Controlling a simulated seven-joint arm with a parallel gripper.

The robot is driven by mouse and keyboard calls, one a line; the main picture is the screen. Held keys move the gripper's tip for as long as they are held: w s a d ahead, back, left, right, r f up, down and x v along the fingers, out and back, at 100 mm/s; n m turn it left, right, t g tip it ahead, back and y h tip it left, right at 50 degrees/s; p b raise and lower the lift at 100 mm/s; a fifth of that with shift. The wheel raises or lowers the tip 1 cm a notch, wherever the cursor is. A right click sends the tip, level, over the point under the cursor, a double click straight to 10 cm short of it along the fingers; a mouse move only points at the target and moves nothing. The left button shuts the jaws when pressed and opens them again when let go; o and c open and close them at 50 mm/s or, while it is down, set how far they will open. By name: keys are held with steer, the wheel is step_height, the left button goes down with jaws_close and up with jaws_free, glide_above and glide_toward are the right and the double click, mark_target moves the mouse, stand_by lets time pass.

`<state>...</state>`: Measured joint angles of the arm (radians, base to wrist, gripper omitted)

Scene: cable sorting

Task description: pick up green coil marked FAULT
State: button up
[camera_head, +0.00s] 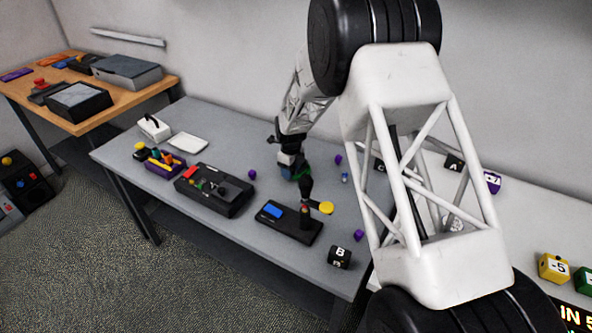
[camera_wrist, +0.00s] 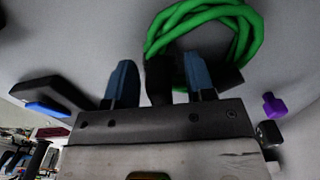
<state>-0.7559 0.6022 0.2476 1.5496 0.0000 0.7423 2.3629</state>
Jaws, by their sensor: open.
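A green coil (camera_wrist: 205,14) lies on the grey table at the top of the wrist view, just beyond my fingertips. Dark pieces on its near side show between and behind my fingers; no FAULT marking is readable. My gripper (camera_wrist: 159,62) is open, with two blue fingers apart. The coil's near right part is partly hidden behind the right finger. In the head view my gripper (camera_head: 287,160) is low over the middle of the grey table, and only a small green patch of the coil (camera_head: 303,173) shows beside it.
A black box with a blue top (camera_head: 288,222), a yellow disc (camera_head: 326,208) and a black cube marked B (camera_head: 340,257) stand in front. Small purple pieces (camera_head: 358,235) lie around. A dark device (camera_head: 214,190) and a white tray (camera_head: 188,142) are at left.

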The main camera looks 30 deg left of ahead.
stand_by(0.4)
jaws_close()
steer(key=shift+r, duration=0.1)
stand_by(0.3)
steer(key=shift+r, duration=1.55)
steer(key=shift+s+d+r, duration=0.2)
steer(key=shift+s+d, duration=0.05)
steer(key=s+d, duration=0.3)
steer(key=s+d+r, duration=0.1)
steer(key=s+d, duration=0.6)
steer(key=s, duration=0.1)
steer(key=shift+s+d+r, duration=0.15)
steer(key=shift+r, duration=0.05)
